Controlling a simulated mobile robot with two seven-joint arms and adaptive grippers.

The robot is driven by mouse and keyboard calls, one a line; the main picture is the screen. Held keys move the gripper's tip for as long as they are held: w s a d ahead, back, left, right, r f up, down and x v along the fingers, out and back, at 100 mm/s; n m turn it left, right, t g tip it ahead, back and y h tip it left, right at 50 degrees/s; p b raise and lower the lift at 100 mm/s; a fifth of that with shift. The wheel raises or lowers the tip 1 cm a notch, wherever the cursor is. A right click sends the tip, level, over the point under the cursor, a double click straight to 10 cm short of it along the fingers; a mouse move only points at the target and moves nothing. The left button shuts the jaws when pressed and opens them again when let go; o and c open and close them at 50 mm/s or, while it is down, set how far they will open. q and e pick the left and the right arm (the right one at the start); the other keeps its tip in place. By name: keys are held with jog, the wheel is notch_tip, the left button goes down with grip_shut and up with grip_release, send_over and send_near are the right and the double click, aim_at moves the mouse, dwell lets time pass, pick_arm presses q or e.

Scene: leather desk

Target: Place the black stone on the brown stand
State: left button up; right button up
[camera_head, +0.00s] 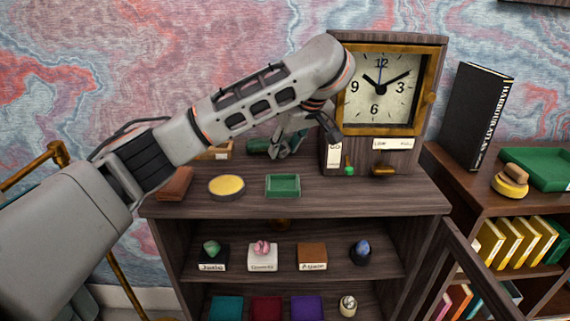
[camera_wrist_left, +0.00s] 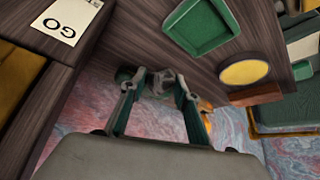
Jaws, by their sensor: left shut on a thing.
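My left gripper (camera_head: 284,150) is behind the green tray on the cabinet top, left of the clock. In the left wrist view its fingers (camera_wrist_left: 161,88) are closed around a small dark grey thing (camera_wrist_left: 162,80), which looks like the black stone; its outline is mostly hidden. A brown block-shaped stand (camera_head: 312,251) with a label reading "Agate" is on the shelf below, with nothing visible on top. A dark blue-black stone (camera_head: 361,247) sits right of it on a dark base. My right gripper is not in view.
A green tray (camera_head: 283,194), a yellow round pad (camera_head: 227,184) and a reddish-brown block (camera_head: 175,183) lie along the cabinet top; the tray also shows in the left wrist view (camera_wrist_left: 200,45). The clock (camera_head: 380,92) stands at right. Green (camera_head: 212,248) and pink (camera_head: 262,247) stones flank the shelf's left.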

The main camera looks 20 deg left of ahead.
pick_arm(q)
notch_tip(320, 180, down, 4)
jog(key=shift+f+b, duration=0.25)
jog(key=shift+b, duration=0.1)
jog(key=shift+p, duration=0.35)
jog(key=o, duration=1.1)
jog(key=shift+f, duration=0.1)
